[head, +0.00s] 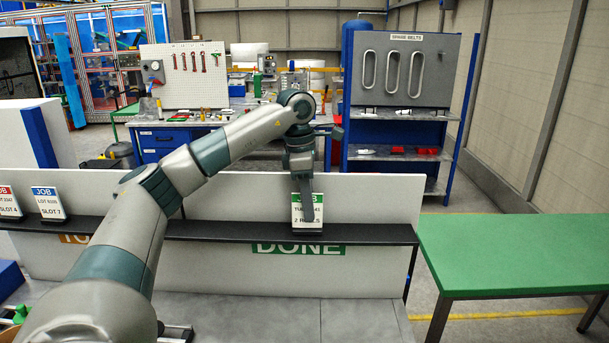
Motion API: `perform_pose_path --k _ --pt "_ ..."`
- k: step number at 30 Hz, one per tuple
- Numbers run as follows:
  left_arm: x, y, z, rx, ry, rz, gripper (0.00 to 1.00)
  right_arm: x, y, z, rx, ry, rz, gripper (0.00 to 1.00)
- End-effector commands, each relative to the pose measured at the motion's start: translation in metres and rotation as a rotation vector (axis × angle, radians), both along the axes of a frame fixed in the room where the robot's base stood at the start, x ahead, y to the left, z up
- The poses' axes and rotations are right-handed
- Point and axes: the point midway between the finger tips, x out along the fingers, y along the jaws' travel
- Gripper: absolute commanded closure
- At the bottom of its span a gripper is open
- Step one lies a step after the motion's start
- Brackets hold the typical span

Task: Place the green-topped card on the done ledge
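The green-topped card (297,212) is white below its green band and stands upright at the dark ledge (370,234), above the green DONE label (268,248). Its lower edge appears to meet the ledge, but I cannot tell whether it bears its full weight there. My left gripper (307,212) reaches down from above, with one finger across the front of the card. The other finger is hidden, so I cannot tell whether it grips the card or stands open around it. My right gripper is not in view.
A red-topped card (8,203) and a blue-topped card (48,203) stand on the ledge at the left. A white panel (380,195) rises behind the ledge. A green table (510,250) is at the right. The ledge right of the green-topped card is clear.

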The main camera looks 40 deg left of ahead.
Motion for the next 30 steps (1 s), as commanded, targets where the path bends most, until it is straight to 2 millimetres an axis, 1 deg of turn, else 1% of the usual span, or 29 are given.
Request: perform_pose_path --k 5,9,10,18,24,30 --pt "-0.001 0.002 0.024 -0.002 -0.004 -0.001 0.77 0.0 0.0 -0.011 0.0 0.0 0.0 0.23" --pt "-0.004 0.004 0.051 -0.002 -0.006 -0.002 0.77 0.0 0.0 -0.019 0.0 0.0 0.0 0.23" --pt "-0.004 0.005 0.057 -0.001 -0.004 -0.001 0.77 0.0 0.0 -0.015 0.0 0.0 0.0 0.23" --pt "-0.007 0.008 0.09 0.0 -0.003 -0.001 0.77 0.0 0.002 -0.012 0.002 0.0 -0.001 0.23" --pt "-0.008 0.01 0.104 0.0 -0.001 0.0 0.77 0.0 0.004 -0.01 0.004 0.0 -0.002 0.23" --pt "-0.009 0.01 0.108 0.0 0.0 0.0 0.77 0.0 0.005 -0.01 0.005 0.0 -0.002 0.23"
